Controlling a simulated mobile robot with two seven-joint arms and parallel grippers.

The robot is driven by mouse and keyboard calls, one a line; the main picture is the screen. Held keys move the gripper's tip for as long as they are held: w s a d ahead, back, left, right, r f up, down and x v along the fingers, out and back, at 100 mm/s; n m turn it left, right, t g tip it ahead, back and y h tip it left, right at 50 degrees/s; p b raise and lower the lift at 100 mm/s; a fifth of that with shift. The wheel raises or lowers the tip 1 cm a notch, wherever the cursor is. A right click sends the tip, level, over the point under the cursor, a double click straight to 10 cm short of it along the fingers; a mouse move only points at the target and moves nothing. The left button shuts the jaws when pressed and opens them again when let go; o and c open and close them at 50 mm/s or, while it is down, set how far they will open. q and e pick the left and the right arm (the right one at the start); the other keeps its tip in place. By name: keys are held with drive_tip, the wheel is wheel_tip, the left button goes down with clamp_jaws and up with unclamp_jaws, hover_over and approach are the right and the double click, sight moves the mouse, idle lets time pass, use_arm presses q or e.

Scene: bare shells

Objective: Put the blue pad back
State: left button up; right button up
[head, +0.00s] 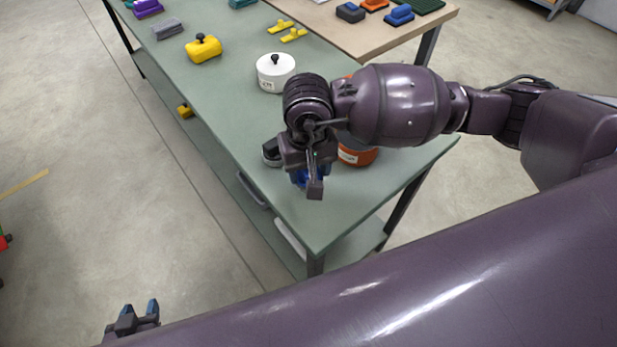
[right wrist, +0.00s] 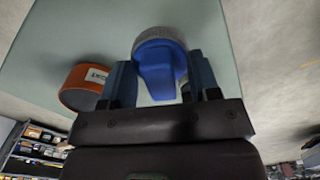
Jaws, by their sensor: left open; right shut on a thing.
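My right gripper (head: 312,178) is shut on a blue pad (head: 299,177) near the front corner of the green table (head: 240,130). In the right wrist view the blue pad (right wrist: 162,72) sits between the two fingers, with a grey round rim at its far end. I cannot tell whether it touches the tabletop. The gripper and wrist hide most of it in the head view. My left gripper (head: 133,313) is open and empty, low over the floor at the bottom left.
An orange tin (head: 358,155) stands close beside my right gripper, partly behind the arm. A white lidded pot (head: 276,72), a yellow block (head: 203,48) and yellow handles (head: 293,35) are farther back. A tan table (head: 330,30) holds another blue piece (head: 400,15).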

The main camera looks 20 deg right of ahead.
wheel_tip(320, 180, down, 4)
drive_tip(key=shift+f, duration=0.1)
drive_tip(key=o, duration=1)
wheel_tip(320, 180, up, 12)
drive_tip(key=shift+w+r, duration=0.1)
idle(0.6)
